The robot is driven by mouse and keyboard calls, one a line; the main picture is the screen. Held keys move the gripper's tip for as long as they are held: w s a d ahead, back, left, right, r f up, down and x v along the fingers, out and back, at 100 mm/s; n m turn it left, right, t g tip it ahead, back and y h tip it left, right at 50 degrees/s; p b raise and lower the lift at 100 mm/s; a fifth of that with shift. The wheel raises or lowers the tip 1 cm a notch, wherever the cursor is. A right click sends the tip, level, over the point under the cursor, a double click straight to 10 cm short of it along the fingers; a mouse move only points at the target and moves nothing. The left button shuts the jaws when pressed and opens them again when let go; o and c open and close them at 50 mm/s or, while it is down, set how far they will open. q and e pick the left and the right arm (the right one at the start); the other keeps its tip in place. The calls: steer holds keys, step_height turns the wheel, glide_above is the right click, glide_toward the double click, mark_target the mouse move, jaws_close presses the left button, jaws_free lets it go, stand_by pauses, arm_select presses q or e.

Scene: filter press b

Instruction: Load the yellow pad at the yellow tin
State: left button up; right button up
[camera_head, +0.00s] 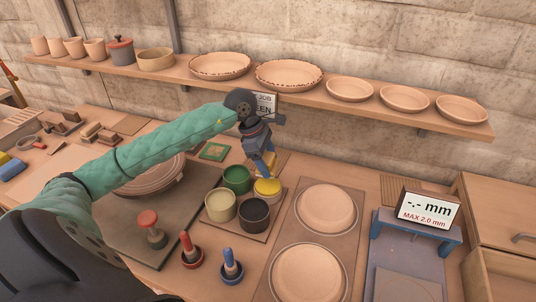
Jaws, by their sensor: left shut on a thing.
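The yellow tin (268,194) stands at the back right of a group of tins on a small board (236,230). My left gripper (267,170) reaches in from the left and points down, right over the yellow tin. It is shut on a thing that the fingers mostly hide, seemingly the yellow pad. Yellow shows right below the fingertips, and I cannot tell pad from tin contents there, nor whether they touch. My right gripper is not in view.
Close by stand a green tin (236,179), a pale tin (221,205) and a dark tin (254,214). Red (190,252) and blue (231,268) handled tools stand in front. Plates (326,208) lie to the right, beside a gauge display (428,209). A shelf (300,95) runs behind.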

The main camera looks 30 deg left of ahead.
mark_target(272, 185)
arm_select(q)
steer(key=shift+s+d+f, duration=0.1)
steer(key=shift+f, duration=0.3)
step_height(272, 185, down, 2)
steer(key=shift+f, duration=1.35)
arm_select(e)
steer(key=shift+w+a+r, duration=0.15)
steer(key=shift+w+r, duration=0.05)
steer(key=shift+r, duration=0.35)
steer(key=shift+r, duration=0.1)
arm_select(q)
steer(key=shift+f, duration=0.1)
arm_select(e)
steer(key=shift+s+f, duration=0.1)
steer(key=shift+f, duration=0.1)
arm_select(q)
steer(key=shift+f+b, duration=0.4)
steer(key=shift+b, duration=0.2)
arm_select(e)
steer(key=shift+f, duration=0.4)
